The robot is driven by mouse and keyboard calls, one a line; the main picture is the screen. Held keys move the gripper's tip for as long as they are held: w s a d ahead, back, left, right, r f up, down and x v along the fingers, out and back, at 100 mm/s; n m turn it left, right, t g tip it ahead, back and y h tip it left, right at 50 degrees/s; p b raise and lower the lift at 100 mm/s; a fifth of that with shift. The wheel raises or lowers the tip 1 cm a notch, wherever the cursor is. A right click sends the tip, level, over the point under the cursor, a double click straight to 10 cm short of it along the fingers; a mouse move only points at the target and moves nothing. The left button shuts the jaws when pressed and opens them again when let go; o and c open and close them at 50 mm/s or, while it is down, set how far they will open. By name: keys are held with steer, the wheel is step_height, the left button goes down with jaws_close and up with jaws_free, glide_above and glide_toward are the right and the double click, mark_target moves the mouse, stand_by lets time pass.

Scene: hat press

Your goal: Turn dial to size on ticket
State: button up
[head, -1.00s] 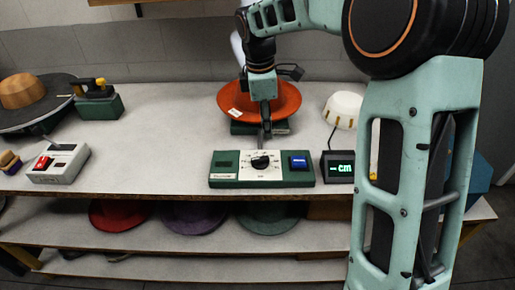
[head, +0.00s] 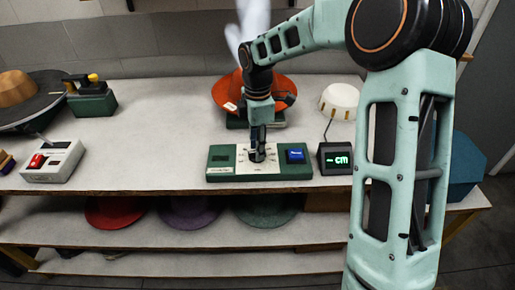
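The dial (head: 257,157) is a black knob on the white scale plate of a green control box (head: 220,174). My gripper (head: 257,151) points straight down over the dial, with its fingertips at the knob and hiding most of it. I cannot tell whether the fingers are closed on the knob or around it. A small white ticket (head: 231,106) lies on the brim of the orange hat (head: 286,90) behind; its writing is too small to read. The display (head: 337,160) right of the box shows dashes and "cm" in green.
A blue button (head: 296,156) is on the box, right of the dial. A grey box with a red switch (head: 52,161) stands at left. An iron on a green stand (head: 90,99) and a white form (head: 339,101) are farther back. The table (head: 150,130) between is clear.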

steer(key=shift+f, duration=0.35)
steer(key=shift+c, duration=0.5)
jaws_close()
